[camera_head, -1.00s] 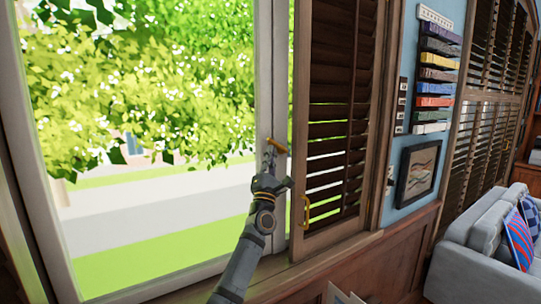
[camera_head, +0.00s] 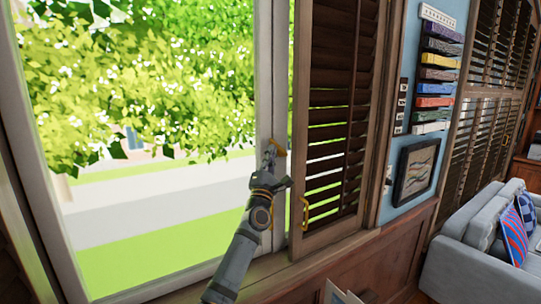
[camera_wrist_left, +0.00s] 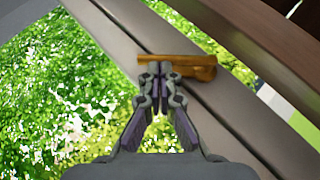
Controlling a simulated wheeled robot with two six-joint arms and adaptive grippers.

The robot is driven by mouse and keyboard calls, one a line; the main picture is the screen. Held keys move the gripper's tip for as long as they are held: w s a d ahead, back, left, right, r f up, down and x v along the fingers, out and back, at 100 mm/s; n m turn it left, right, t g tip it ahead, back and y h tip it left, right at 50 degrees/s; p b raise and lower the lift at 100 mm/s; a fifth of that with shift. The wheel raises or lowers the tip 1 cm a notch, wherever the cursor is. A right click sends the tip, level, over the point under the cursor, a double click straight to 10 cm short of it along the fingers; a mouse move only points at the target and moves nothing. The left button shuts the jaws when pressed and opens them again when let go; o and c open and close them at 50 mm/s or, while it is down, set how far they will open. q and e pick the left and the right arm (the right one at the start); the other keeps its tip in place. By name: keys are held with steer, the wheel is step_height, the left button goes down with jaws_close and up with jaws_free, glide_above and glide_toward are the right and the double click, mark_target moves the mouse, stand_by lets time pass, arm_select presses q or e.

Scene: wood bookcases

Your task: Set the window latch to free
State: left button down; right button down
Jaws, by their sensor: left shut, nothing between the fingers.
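The window latch (camera_head: 277,147) is a small brass-coloured handle on the pale window frame's upright, in the middle of the head view. There it slants down to the right. In the wrist view the latch (camera_wrist_left: 190,66) lies across the grey frame bar, just beyond my fingertips. My left gripper (camera_head: 269,152) reaches up to it from below. Its fingers (camera_wrist_left: 153,70) are shut with nothing between them and overlap the latch's left part in the picture. I cannot tell for sure whether they touch it. My right gripper is not in view.
A brown slatted shutter (camera_head: 335,125) with a yellow handle (camera_head: 305,213) stands just right of the latch. A framed picture (camera_head: 415,172) and coloured strips hang on the blue wall. A grey sofa (camera_head: 460,262) is at the right.

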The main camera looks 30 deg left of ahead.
arm_select(q)
steer(key=w+r, duration=0.1)
steer(key=r, duration=0.1)
steer(key=w+d+r, duration=0.1)
steer(key=shift+w+d+r, duration=0.1)
steer(key=shift+r, duration=0.3)
steer(key=shift+w+d+r, duration=0.1)
stand_by(0.5)
stand_by(0.4)
